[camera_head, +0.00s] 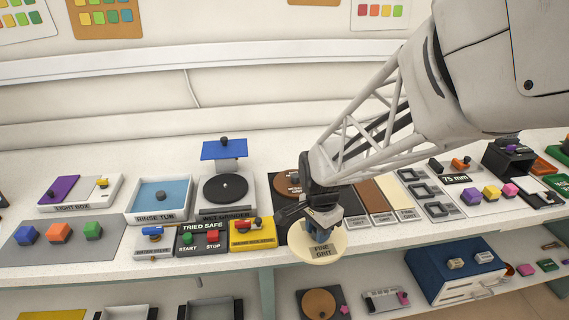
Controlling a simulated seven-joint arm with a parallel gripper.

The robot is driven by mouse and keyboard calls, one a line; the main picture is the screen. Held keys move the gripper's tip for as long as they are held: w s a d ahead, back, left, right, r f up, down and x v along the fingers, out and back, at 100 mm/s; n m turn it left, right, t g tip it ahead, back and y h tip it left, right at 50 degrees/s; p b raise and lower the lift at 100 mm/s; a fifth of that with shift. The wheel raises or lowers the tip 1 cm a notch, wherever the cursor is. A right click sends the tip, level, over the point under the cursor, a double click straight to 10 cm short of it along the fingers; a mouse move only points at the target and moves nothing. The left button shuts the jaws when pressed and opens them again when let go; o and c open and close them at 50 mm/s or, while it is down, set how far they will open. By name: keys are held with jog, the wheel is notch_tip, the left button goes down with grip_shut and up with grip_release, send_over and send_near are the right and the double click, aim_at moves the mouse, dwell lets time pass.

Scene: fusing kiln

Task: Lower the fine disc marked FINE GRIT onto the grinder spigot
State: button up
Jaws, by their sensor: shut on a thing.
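The fine disc (329,249) is a cream round plate with a brown label reading FINE GRIT. My gripper (321,225) is shut on it near its top centre and holds it by the bench's front edge, right of the yellow box. The wet grinder (214,212) stands to the left and farther back. It has a dark round platen (226,188) with a small light spot at its middle, which may be the spigot. A blue panel (224,149) with a dark knob rises behind the platen. The disc is apart from the grinder.
A start/stop box (203,238) and a yellow box (252,234) with a red part stand in front of the grinder. A rinse tub (160,197) is at its left. A brown disc (287,187) lies behind my gripper. Strips and trays (436,205) fill the right.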

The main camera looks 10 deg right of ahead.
jog(key=shift+s+d+r, duration=0.1)
jog(key=shift+s, duration=1.1)
jog(key=shift+s+r, duration=0.1)
jog(key=shift+s, duration=1.05)
jog(key=shift+w, duration=0.1)
jog(key=w+a+r, duration=0.3)
jog(key=w+a, duration=0.2)
jog(key=w, duration=0.3)
jog(key=w+a+r, duration=0.2)
jog(key=w+a, duration=0.3)
jog(key=w, duration=0.3)
notch_tip(320, 180, up, 3)
send_over(225, 184)
jog(key=shift+r+m, duration=0.2)
jog(key=shift+m, duration=0.2)
jog(key=shift+f, duration=0.1)
jog(key=shift+f, duration=2.8)
jog(key=shift+f, duration=1.05)
jog(key=o, duration=1.1)
jog(key=shift+c, duration=0.2)
